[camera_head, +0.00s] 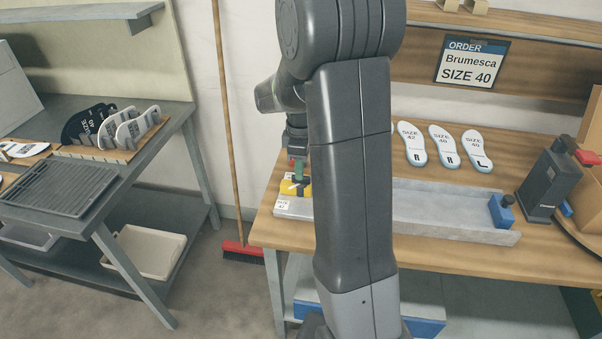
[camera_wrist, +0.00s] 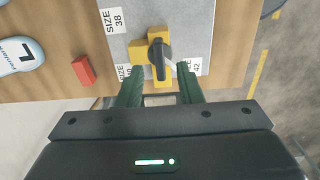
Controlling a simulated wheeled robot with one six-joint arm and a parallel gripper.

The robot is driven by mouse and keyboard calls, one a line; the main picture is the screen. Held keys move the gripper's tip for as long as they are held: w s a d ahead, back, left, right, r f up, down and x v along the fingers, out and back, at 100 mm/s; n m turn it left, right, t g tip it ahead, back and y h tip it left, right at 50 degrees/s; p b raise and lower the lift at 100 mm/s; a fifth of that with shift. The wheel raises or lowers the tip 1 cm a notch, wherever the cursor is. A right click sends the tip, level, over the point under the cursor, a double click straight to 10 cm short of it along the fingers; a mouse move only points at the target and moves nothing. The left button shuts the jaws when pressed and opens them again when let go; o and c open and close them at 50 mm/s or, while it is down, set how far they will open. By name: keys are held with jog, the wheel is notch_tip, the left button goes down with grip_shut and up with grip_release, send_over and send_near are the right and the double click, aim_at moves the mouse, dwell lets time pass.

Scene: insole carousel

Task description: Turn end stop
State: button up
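A yellow stop (camera_wrist: 138,51) with a black turning handle (camera_wrist: 159,50) sits on the end of the grey metal rail (camera_wrist: 190,20), among size labels; 38 and 42 are readable. In the head view the yellow stop (camera_head: 293,190) is at the rail's left end, partly hidden by my arm. My gripper (camera_wrist: 159,70) is open, with one green finger on each side of the stop's near end and the handle between and just beyond the tips. I cannot tell whether the fingers touch it. My gripper also shows in the head view (camera_head: 299,172), mostly covered by my arm.
A blue stop (camera_head: 502,210) is at the rail's right end. Three insoles (camera_head: 443,146) lie behind the rail, below a size 40 order sign (camera_head: 471,62). A red block (camera_wrist: 84,70) lies beside the rail. A dark device (camera_head: 548,184) stands at the right.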

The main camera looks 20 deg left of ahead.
jog(key=shift+f, duration=1.7)
grip_shut()
